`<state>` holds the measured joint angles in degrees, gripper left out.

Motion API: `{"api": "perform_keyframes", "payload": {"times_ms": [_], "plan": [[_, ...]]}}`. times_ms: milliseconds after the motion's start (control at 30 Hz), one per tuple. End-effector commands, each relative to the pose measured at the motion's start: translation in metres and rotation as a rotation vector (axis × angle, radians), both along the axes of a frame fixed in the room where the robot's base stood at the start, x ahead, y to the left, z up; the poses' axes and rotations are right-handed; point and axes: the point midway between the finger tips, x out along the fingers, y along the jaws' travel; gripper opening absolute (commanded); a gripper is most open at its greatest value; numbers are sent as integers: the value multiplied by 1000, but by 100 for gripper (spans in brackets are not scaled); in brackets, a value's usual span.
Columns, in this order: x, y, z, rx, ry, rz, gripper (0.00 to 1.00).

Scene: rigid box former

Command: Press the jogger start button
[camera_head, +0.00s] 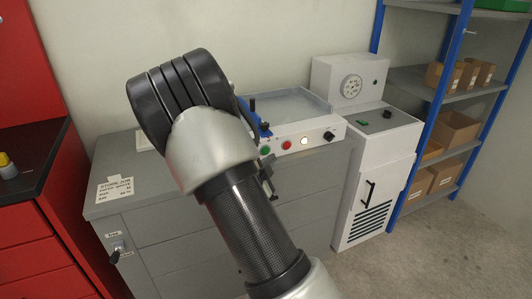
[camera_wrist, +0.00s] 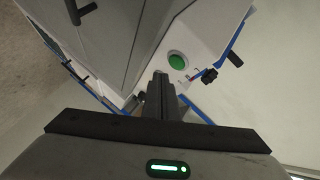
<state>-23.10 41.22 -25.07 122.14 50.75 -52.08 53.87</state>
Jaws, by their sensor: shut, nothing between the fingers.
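The jogger (camera_head: 318,134) sits on the grey cabinet, with its control panel facing front. Its green button (camera_head: 265,150) is at the left end of the panel, beside a red button (camera_head: 286,145). In the wrist view the round green button (camera_wrist: 177,62) shows fully on the white panel. My gripper (camera_head: 268,188) is partly hidden behind my arm in the head view, in front of the panel and below the green button. In the wrist view its shut, empty fingertips (camera_wrist: 160,76) point toward the panel, just beside the button's picture. Whether they touch the panel cannot be told.
The panel also has a glowing white lamp (camera_head: 304,141) and a black knob (camera_head: 328,135). A grey-white machine (camera_head: 380,122) stands to the right, before blue shelving (camera_head: 424,125). A paper sheet (camera_head: 115,188) lies on the cabinet. A red bench (camera_head: 35,205) is at the left.

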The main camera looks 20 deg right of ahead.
Motion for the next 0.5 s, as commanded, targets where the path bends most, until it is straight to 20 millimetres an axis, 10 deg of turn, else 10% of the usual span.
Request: {"api": "perform_keyframes", "payload": {"times_ms": [500], "plan": [[-39, -1, 0, 1, -1, 1, 0]]}}
